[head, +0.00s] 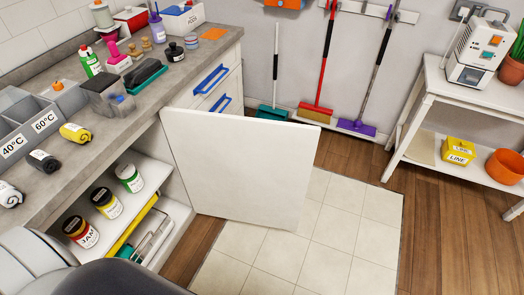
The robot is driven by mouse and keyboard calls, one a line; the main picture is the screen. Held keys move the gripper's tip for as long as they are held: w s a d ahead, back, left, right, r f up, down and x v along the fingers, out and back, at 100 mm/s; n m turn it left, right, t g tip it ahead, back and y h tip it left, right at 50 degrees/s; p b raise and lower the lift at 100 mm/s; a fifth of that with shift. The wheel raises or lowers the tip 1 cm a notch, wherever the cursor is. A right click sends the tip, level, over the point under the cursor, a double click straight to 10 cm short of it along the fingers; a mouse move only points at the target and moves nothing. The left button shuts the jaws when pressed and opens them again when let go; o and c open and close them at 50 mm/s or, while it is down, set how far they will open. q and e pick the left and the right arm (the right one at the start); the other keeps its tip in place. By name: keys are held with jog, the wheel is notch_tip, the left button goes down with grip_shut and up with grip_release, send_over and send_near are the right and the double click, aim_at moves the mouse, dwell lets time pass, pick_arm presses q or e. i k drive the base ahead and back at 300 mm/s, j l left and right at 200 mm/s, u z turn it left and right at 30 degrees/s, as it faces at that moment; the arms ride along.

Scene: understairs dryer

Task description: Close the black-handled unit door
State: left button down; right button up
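The unit door (242,168) is a plain white panel, swung wide open from the low unit under the counter on the left. It stands out over the floor, hinged at its left edge next to the drawers. I see its face without any handle; a black handle is not visible. The open unit (154,177) shows a shelf with several jars and a lower level. Neither of my grippers is in view; pale and dark parts, probably my own arm, show at the bottom left.
Drawers with blue handles (210,78) are beyond the door's hinge side. The counter (150,95) holds bins, bottles and rolled cloths. Brooms (326,62) hang at the back wall. A white shelf table (440,95) stands right. The tiled floor (340,235) is clear.

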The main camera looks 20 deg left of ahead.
aim_at(255, 171)
jog(key=i+l+z, duration=0.1)
jog(key=i+z, duration=0.3)
jog(key=i, duration=0.2)
jog(key=i+j+z, duration=0.15)
jog(key=i+z, duration=0.25)
jog(key=i, duration=0.2)
jog(key=i+l+u, duration=0.1)
jog(key=i+u, duration=0.25)
jog(key=i+l+u, duration=0.3)
jog(key=i+u, duration=0.15)
jog(key=u, duration=0.3)
jog(key=i+l+u, duration=0.1)
jog(key=u, duration=0.3)
jog(key=i+l+u, duration=0.1)
jog(key=u, duration=0.35)
jog(key=i+l+u, duration=0.15)
jog(key=u, duration=0.25)
jog(key=l+u, duration=0.2)
jog(key=u, duration=0.25)
jog(key=i+l+u, duration=0.15)
jog(key=u, duration=0.35)
jog(key=l+u, duration=0.45)
jog(key=i+l+u, duration=0.1)
jog(key=l+u, duration=0.2)
jog(key=u, duration=0.2)
jog(key=l+u, duration=0.3)
jog(key=u, duration=0.15)
